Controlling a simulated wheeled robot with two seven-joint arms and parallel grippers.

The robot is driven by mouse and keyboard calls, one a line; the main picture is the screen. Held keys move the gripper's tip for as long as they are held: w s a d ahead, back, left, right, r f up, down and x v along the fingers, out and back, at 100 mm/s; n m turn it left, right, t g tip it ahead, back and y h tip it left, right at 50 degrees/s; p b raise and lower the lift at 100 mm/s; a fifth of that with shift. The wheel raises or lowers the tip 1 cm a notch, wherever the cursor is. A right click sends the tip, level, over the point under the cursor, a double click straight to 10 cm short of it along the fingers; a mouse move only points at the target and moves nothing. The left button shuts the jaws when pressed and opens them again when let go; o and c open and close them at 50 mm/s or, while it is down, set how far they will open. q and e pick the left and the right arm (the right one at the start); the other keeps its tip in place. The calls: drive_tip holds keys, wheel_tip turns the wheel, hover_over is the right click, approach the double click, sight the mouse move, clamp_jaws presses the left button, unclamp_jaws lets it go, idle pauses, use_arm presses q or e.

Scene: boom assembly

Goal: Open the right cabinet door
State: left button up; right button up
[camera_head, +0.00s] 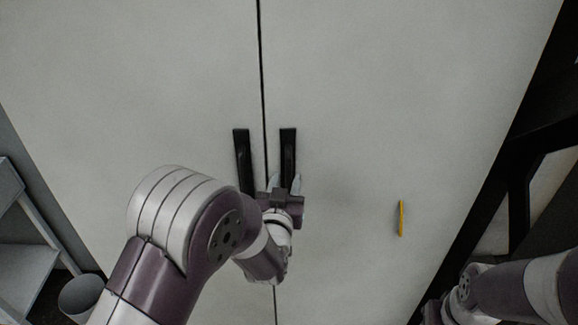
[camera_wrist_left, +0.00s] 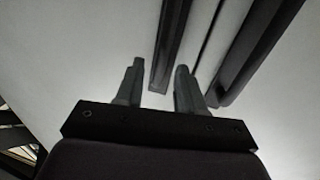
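The right cabinet door (camera_head: 350,90) is a plain pale panel, closed against the left door along a dark vertical seam. Its black bar handle (camera_head: 288,150) stands just right of the seam. My left gripper (camera_head: 285,183) is open at the lower end of this handle, one finger on each side. In the left wrist view the handle (camera_wrist_left: 168,50) lies between and just beyond the open fingertips (camera_wrist_left: 160,75). Contact cannot be told. My right arm (camera_head: 520,290) is at the lower right; its fingers do not show.
The left door (camera_head: 120,90) has a matching black handle (camera_head: 243,160) close beside my left gripper. A thin yellow strip (camera_head: 401,218) shows against the right door. A black frame (camera_head: 520,160) stands at the right. A grey bin (camera_head: 80,297) and a shelf unit (camera_head: 25,265) are at lower left.

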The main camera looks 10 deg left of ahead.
sight(288, 174)
use_arm(q)
drive_tip(key=w, duration=0.4)
drive_tip(key=shift+w+a+f+p, duration=0.15)
drive_tip(key=shift+w+a+p, duration=0.2)
drive_tip(key=shift+w, duration=0.05)
drive_tip(key=shift+s+d, duration=0.1)
drive_tip(key=shift+s, duration=0.05)
clamp_jaws()
